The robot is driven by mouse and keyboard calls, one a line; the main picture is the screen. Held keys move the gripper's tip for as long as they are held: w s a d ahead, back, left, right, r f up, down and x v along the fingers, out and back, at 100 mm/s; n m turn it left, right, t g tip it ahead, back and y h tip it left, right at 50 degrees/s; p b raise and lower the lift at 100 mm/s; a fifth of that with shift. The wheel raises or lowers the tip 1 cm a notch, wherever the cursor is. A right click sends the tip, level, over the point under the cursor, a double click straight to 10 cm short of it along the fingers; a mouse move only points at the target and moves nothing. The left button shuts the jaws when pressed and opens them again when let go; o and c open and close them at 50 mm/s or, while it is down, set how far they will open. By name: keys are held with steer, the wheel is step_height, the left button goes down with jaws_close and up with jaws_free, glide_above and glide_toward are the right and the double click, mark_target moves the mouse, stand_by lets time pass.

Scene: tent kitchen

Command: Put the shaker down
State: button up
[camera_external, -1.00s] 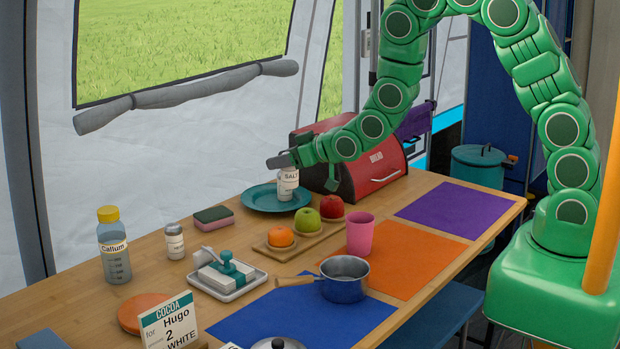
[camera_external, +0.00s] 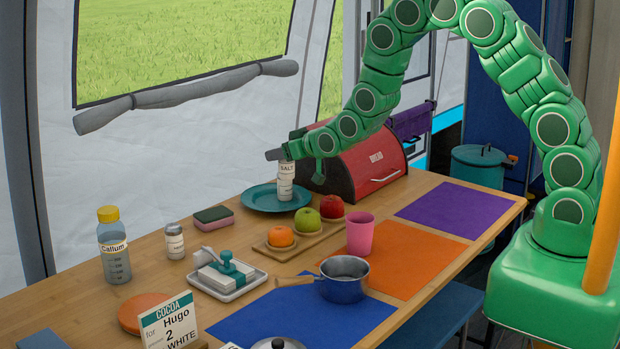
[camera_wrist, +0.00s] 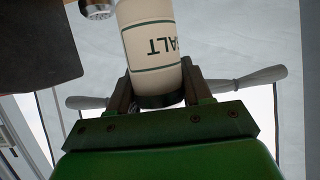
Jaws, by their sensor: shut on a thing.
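My gripper (camera_external: 284,154) is shut on the white salt shaker (camera_external: 287,168) near its upper end. In the wrist view the shaker (camera_wrist: 153,50) sits between the fingers (camera_wrist: 158,92), its SALT lettering upside down in that picture. In the external view it is over the teal plate (camera_external: 256,201). A white piece (camera_external: 285,189) shows directly below the shaker, above the plate. I cannot tell whether it is a separate container or whether the two touch.
The red bread bin (camera_external: 374,168) stands right behind the plate. The fruit board (camera_external: 292,252) and sponge (camera_external: 213,219) are close by. Another shaker (camera_external: 174,241) stands farther left. A silver-capped thing (camera_wrist: 97,8) shows in the wrist view. The purple mat (camera_external: 455,209) is clear.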

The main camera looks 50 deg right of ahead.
steer(key=shift+w+a+f, duration=0.1)
steer(key=shift+w+f, duration=1.15)
steer(key=shift+f, duration=0.4)
steer(key=shift+w+f, duration=1.2)
steer(key=shift+f, duration=0.5)
steer(key=shift+w+a+f, duration=0.1)
steer(key=shift+w+f, duration=1.15)
steer(key=shift+f, duration=0.4)
steer(key=shift+f, duration=0.15)
steer(key=o, duration=0.8)
